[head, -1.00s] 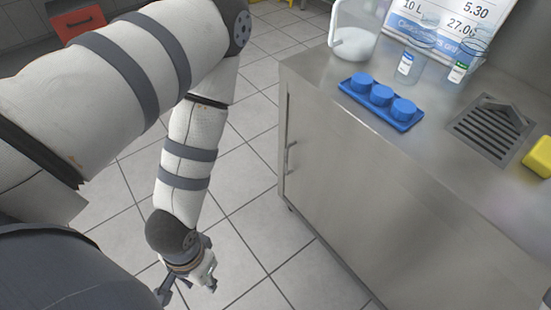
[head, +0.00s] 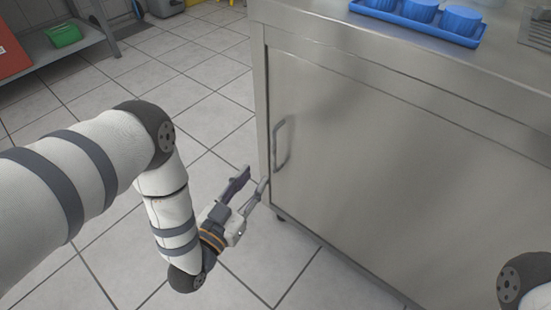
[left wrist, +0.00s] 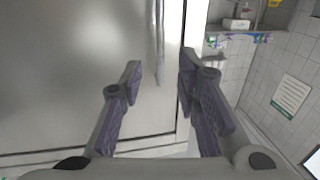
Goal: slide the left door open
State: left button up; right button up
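The left door (head: 350,150) is a flat steel panel on the front of the steel cabinet and looks closed. Its vertical bar handle (head: 282,144) is near the door's left edge. My left gripper (head: 254,184) is open and empty, a little left of and below the handle, apart from it. In the left wrist view the door (left wrist: 80,70) fills the left side. The handle (left wrist: 159,45) stands upright ahead, between the lines of the two open fingers (left wrist: 160,85). My right gripper is not in view; only a joint of my right arm shows at the lower right.
A blue tray (head: 465,41) with blue cups (head: 411,10) sits on the steel countertop (head: 320,30). A shelf with a green bin (head: 64,35) stands at the far left. The tiled floor left of the cabinet is clear.

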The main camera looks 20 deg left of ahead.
aim_at(273, 152)
pick_arm(q)
jog(key=w, duration=0.3)
jog(key=w+d+b, duration=0.1)
jog(key=w, duration=0.3)
jog(key=w+b, duration=0.1)
jog(key=w, duration=0.2)
jog(key=shift+w+d, duration=0.35)
jog(key=shift+w, duration=0.05)
jog(key=shift+r, duration=0.1)
grip_shut()
